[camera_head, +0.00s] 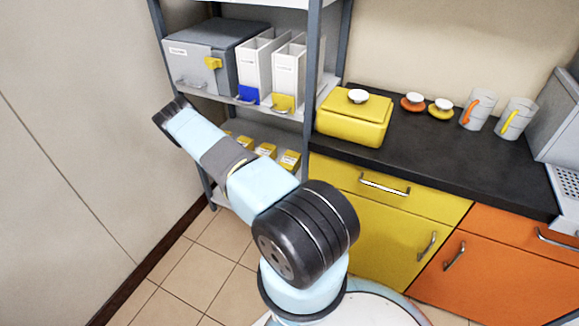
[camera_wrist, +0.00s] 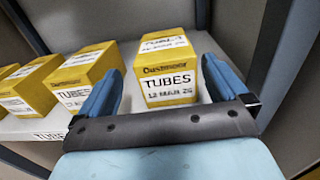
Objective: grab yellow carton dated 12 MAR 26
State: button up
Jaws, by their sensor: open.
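In the wrist view, a yellow carton (camera_wrist: 164,92) with a white label reading TUBES and 12 MAR 26 stands upright on the shelf. My gripper (camera_wrist: 160,66) is open, with one blue finger to the left of this carton and one to the right. The carton appears between the fingers in the picture; I see no clear contact, and how deep it sits between them is hard to tell. In the head view my arm hides the gripper. Several yellow cartons (camera_head: 291,161) stand in a row on the lower shelf there, their dates too small to read.
More yellow cartons (camera_wrist: 78,76) stand left of the dated one, the nearest close to the left finger. A grey shelf post (camera_wrist: 292,50) rises close on the right. A grey box (camera_head: 205,55) and white file holders (camera_head: 288,68) occupy the shelf above. A yellow lidded box (camera_head: 353,120) sits on the counter.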

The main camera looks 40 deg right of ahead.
aim_at(288, 161)
jog(key=shift+s+x, duration=0.15)
jog(key=shift+x, duration=1.6)
jog(key=shift+s+x, duration=0.15)
jog(key=shift+x, duration=1.6)
jog(key=shift+d+r, duration=0.1)
jog(key=shift+c, duration=0.2)
jog(key=c, duration=1)
jog(key=shift+r, duration=0.1)
